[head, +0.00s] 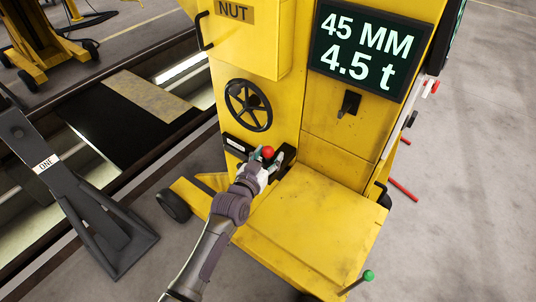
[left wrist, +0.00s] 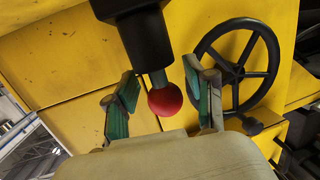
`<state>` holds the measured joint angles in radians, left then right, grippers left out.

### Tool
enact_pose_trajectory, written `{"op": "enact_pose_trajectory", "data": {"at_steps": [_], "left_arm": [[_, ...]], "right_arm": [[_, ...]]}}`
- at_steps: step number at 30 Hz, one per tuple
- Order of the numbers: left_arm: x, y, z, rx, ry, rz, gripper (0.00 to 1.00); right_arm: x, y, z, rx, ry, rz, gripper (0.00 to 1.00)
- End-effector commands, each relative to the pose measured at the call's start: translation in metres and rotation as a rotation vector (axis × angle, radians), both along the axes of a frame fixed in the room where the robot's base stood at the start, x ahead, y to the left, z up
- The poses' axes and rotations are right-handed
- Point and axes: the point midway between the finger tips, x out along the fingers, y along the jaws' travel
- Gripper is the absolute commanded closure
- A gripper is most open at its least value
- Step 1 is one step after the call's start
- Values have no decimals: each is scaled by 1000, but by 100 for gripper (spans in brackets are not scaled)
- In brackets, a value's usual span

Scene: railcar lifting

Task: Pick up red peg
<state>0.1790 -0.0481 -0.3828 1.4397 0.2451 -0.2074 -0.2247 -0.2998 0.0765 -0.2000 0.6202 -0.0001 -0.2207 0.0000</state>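The red peg's round red head (head: 268,152) shows at the front of the yellow machine, below the black handwheel. In the left wrist view the red head (left wrist: 165,99) is at the end of a short stem beside a black cylindrical part (left wrist: 148,40). My left gripper (head: 264,160) is at the peg. In the wrist view its two green-padded fingers (left wrist: 163,88) are spread on either side of the red head, with visible gaps. The lower part of the peg is hidden. My right gripper is not in view.
The yellow machine (head: 310,215) has a handwheel (head: 248,105) close above my left gripper. A green-knobbed lever (head: 368,275) stands at its front right. A dark stand marked ONE (head: 75,190) is at the left.

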Motion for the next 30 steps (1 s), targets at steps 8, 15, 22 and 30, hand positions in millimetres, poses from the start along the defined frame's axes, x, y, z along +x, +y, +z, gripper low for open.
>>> {"op": "enact_pose_trajectory", "data": {"at_steps": [8,15,22,30], "left_arm": [[0,0,0,0,1,0,97],[0,0,0,0,0,0,100],[2,1,8,0,-1,1,100],[8,3,26,0,0,3,100]], "right_arm": [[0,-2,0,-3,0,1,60],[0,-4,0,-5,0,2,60],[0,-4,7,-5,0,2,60],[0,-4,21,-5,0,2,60]]}}
